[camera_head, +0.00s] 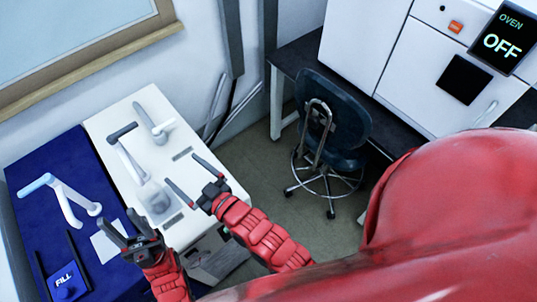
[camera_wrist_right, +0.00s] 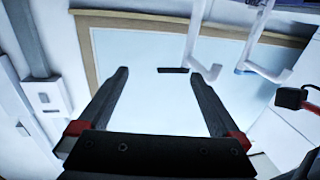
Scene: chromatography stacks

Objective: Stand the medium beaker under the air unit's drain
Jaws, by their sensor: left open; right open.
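A clear beaker-like vessel (camera_head: 153,197) stands on the white worktop, below the dark-handled tap (camera_head: 123,133); its size and its exact place under the outlet are hard to tell. My right gripper (camera_head: 188,174) is open and empty, right of the vessel and above the worktop. In the right wrist view its fingers (camera_wrist_right: 160,75) are spread with nothing held between them. My left gripper (camera_head: 119,219) is open with nothing visible in it, left of and nearer than the vessel. I cannot tell which fixture is the air unit's drain.
A grey-handled tap (camera_head: 154,125) stands further back on the white worktop (camera_head: 97,122). A blue-handled tap (camera_head: 66,198) and a FILL sign (camera_head: 66,281) are on the blue surface (camera_head: 35,160). A stool (camera_head: 332,122) stands on the floor. An oven display (camera_head: 503,36) reads OFF.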

